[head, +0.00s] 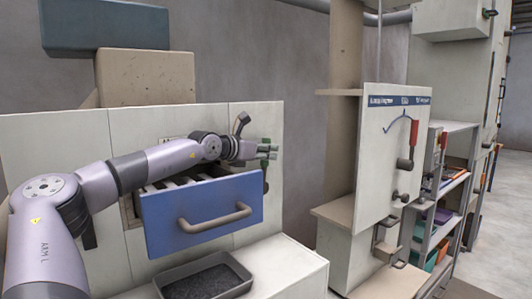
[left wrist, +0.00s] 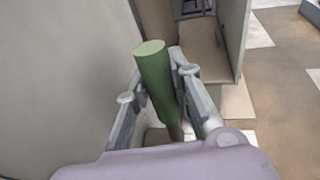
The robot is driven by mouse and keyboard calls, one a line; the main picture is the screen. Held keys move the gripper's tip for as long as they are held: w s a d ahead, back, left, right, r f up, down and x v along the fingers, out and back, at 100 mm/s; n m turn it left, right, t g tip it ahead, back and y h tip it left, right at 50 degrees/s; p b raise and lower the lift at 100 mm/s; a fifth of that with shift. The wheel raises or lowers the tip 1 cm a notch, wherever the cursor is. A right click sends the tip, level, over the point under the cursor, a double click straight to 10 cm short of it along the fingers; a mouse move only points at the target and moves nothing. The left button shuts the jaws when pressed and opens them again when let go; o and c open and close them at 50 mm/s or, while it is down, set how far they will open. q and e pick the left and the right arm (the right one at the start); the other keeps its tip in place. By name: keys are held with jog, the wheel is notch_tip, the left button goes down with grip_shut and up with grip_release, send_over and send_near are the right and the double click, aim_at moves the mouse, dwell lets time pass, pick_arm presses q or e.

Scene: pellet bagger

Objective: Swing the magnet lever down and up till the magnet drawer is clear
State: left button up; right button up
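The blue magnet drawer (head: 174,216) stands pulled out of the pale machine front, with its bar handle facing me and pale bars inside. The magnet lever, with a green grip (head: 265,163), is to the right of the drawer. My left gripper (head: 262,152) is at the lever and partly hides it. In the left wrist view the green grip (left wrist: 154,72) stands between the two fingers of my left gripper (left wrist: 160,85). The fingers look open around it, with gaps showing lower down. Whether the drawer bars are clean is too small to tell. My right gripper is not in view.
A grey tray (head: 204,281) with dark material stands on a ledge below the drawer. To the right is a panel (head: 388,145) with a red-handled lever (head: 409,146), and a shelf rack (head: 440,215). The floor at far right is clear.

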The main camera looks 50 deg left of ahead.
pick_arm(q)
jog(key=o, duration=0.4)
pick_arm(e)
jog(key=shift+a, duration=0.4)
pick_arm(q)
jog(key=shift+s+r, duration=0.15)
jog(key=shift+s, duration=0.1)
jog(key=v, duration=0.7)
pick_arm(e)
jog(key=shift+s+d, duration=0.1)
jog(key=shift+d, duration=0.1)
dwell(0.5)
